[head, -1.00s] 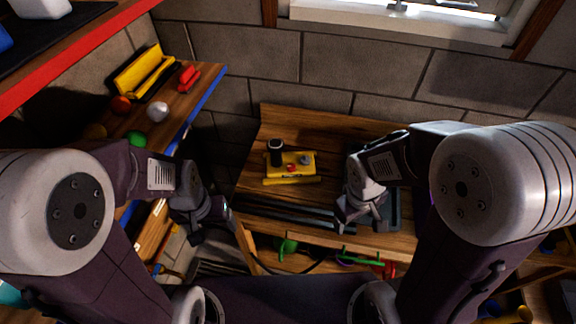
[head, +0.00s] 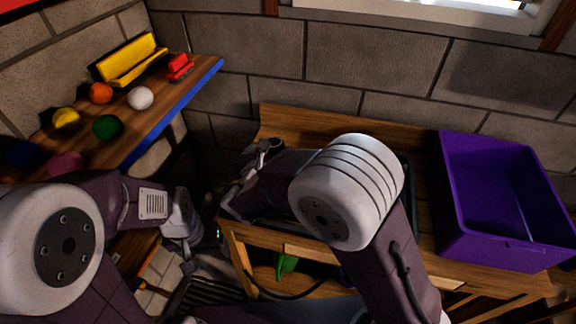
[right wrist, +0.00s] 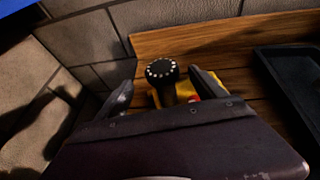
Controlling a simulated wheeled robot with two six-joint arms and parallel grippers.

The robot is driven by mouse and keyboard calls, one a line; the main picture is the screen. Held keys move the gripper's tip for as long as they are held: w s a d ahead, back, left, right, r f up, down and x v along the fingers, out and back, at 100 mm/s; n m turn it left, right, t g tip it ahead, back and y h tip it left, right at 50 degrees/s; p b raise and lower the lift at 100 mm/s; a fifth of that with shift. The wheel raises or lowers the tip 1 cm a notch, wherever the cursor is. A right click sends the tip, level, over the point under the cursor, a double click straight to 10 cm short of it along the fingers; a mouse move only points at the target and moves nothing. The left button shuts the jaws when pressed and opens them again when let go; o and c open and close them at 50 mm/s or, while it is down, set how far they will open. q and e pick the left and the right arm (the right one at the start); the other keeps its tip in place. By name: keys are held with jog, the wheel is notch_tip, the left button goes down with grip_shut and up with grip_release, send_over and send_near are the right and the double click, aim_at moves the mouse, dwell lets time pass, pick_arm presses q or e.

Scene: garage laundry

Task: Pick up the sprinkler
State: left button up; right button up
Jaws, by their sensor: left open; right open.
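The sprinkler shows in the right wrist view as a round black head (right wrist: 162,71) with a ring of pale dots, on a yellow base (right wrist: 213,83) with a bit of red. It stands on the wooden bench. My right gripper (right wrist: 163,90) is open, with one finger on each side of the sprinkler's head and neck; contact is not clear. In the head view my right arm hides the sprinkler, and the right gripper (head: 262,150) is over the bench's left part. My left gripper (head: 202,248) is open and empty, low and left of the bench.
A purple bin (head: 490,250) stands on the bench's right side. A dark tray (right wrist: 290,85) lies right of the sprinkler. The shelf (head: 150,150) at left holds several coloured balls, a yellow item (head: 135,60) and a red item (head: 179,66). A block wall is behind.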

aim_at(276, 141)
jog(key=x, duration=0.8)
jog(key=shift+w+d+f, duration=0.15)
jog(key=shift+d, duration=0.1)
grip_shut()
